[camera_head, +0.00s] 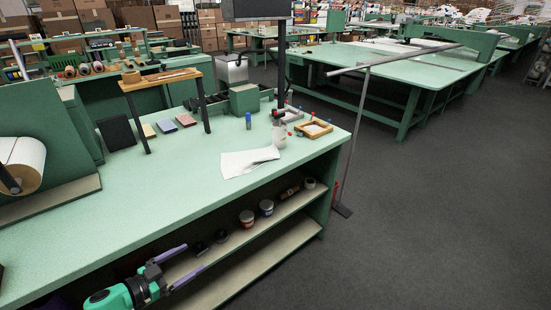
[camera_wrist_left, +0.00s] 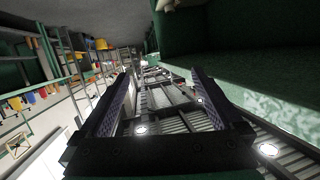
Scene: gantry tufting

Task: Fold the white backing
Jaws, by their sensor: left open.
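My left gripper (camera_head: 194,258) is at the lower left of the head view, in front of the bench, well apart from the backing. Its two purple fingers are spread and empty; they also show spread in the left wrist view (camera_wrist_left: 160,78). My right gripper is not in view.
The workbench (camera_head: 130,215) has a wide clear top left of the backing. A white roll (camera_head: 22,163) is at far left.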

